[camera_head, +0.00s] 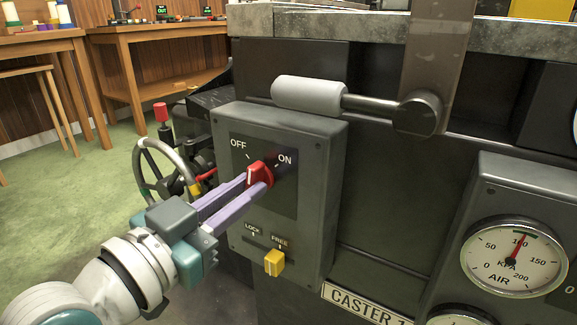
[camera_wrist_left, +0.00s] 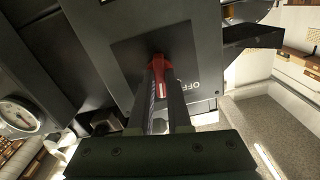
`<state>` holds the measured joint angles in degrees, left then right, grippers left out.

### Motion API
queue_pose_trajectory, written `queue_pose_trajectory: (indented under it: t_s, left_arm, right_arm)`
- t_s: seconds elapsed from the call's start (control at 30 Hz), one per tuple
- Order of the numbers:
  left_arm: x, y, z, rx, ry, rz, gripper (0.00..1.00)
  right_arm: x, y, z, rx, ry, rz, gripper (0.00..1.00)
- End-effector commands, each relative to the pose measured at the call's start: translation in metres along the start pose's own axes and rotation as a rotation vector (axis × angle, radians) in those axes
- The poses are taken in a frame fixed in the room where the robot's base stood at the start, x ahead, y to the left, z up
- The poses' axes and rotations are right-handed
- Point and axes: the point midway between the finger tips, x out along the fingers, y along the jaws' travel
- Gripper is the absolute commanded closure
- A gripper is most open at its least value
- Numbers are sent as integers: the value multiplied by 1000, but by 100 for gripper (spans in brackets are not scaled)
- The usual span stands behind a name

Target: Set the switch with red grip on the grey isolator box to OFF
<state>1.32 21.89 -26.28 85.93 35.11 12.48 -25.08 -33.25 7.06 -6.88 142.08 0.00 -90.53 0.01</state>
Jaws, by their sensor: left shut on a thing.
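The grey isolator box (camera_head: 325,150) stands on the dark machine front. Its dark panel has OFF printed at upper left and ON at upper right. The red grip (camera_head: 262,170) sits between and below these labels, with a white mark on it; I cannot tell its exact angle. My left gripper (camera_head: 256,184) reaches in from lower left and is shut on the red grip, one purple finger on each side. The red grip also shows between the fingers in the left wrist view (camera_wrist_left: 160,69), with OFF to its right. My right gripper is not in view.
A yellow slider (camera_head: 274,262) sits below the LOCK and FREE labels, under FREE. A lever with a pale grip (camera_head: 310,95) juts out above the box. A handwheel (camera_head: 150,165) is left of the box, and an air gauge (camera_head: 513,256) is at right.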

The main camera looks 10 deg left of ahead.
Motion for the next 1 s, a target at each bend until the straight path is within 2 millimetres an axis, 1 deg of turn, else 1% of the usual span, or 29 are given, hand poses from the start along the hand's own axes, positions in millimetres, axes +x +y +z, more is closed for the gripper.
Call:
queue_pose_trajectory:
  t_s: [0.2,0.6,0.8,1.0]
  left_arm:
    - [0,0,-1,-206,0,0,100]
    - [0,1,-1,-584,1,0,100]
    - [0,1,-1,-749,1,0,100]
    - [0,1,0,-877,0,0,100]
  right_arm:
    - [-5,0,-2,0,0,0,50]
    - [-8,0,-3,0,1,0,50]
    - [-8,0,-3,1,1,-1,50]
    - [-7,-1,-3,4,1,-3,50]
